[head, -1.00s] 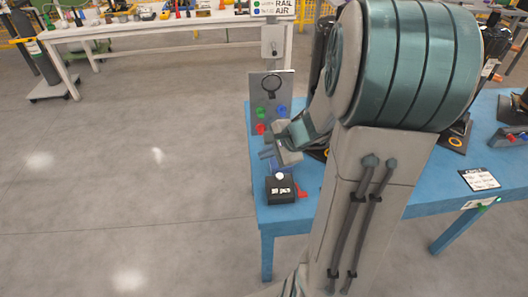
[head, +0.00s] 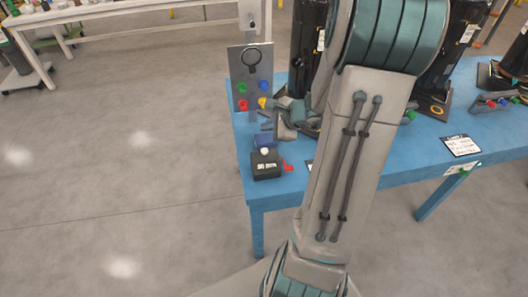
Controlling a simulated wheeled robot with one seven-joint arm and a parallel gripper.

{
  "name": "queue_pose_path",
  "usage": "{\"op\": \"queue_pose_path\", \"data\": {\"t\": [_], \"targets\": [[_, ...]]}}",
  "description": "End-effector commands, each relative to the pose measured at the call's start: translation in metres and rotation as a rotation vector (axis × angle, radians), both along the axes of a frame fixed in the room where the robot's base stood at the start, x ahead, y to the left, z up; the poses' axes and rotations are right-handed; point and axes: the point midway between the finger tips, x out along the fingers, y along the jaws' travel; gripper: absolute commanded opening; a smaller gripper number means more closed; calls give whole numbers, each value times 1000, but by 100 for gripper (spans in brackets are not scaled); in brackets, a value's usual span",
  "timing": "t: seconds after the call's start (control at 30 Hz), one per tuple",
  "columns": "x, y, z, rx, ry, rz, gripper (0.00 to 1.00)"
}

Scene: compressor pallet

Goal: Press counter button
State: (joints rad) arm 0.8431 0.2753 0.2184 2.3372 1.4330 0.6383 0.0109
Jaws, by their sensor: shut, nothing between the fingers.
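The counter (head: 267,165) is a small black box with a white display on its front. It stands near the left front corner of the blue table. Its pale round button (head: 264,151) is on top and uncovered. My gripper (head: 266,120) is just behind the counter, low over the table, with its fingers pointing left. It is shut and empty, and I see a gap between it and the button. My forearm hides part of the table to the right.
A grey panel (head: 250,66) with coloured knobs stands behind my gripper. A red piece (head: 287,166) lies right of the counter. Black cylinders (head: 306,45) stand along the blue table (head: 400,168). A label card (head: 461,145) lies to the right. The floor at left is clear.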

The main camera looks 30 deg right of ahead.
Motion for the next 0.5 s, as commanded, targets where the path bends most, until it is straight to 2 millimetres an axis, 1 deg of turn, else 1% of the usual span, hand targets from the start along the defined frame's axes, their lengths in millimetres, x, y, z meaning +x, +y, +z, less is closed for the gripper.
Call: {"op": "queue_pose_path", "data": {"t": [0.03, 0.3, 0.5], "targets": [[0, 0, -11, 1, 1, -1, 0], [0, 0, -51, 1, 1, 0, 0], [0, 0, -69, -1, 0, 0, 0]]}}
